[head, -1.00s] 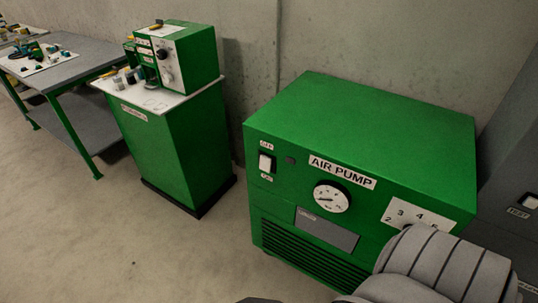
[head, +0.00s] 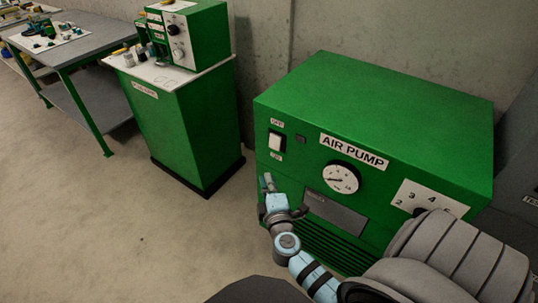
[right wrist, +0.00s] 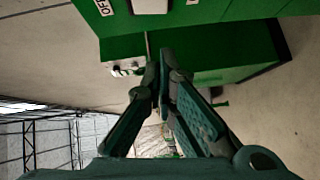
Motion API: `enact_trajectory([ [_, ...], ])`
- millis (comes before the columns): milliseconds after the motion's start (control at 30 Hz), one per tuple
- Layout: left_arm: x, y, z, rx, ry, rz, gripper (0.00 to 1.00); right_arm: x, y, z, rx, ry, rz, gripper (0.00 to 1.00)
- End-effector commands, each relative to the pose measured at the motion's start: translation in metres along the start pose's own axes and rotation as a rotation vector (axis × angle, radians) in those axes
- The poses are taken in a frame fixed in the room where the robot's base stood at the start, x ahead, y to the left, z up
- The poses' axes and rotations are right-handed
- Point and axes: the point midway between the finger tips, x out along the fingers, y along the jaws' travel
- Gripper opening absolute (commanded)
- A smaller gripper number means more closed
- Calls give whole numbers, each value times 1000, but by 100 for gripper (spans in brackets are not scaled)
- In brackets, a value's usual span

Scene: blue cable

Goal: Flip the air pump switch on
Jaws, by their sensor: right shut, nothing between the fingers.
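The green air pump (head: 375,110) stands at the right in the head view, with an AIR PUMP label and a round gauge on its front. Its white rocker switch (head: 275,141) is at the front's upper left, between two small labels. My right gripper (head: 267,182) is shut and empty, pointing up, a little below the switch and apart from it in the picture. In the right wrist view, the shut fingertips (right wrist: 166,58) are in the middle, and part of the white switch (right wrist: 150,5) shows at the top edge. My left gripper is not in view.
A green cabinet (head: 195,125) with a green device (head: 190,35) on its top stands left of the pump. A workbench (head: 85,50) with small parts is at the far left. The floor (head: 100,220) in front is clear. A concrete wall is behind the pump.

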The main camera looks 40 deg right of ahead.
Motion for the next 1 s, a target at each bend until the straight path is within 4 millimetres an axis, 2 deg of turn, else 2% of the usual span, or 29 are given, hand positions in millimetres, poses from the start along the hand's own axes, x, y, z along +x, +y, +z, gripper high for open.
enact_trajectory([
  [267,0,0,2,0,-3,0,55,0,2,-1,-2,1,4,0],
  [433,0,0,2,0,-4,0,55,11,2,-1,-3,2,4,0],
  [567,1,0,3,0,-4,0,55,33,2,-1,-4,1,4,0],
  [867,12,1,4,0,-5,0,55,98,0,0,-3,0,3,0],
  [1000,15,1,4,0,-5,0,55,116,0,16,-5,-1,2,0],
])
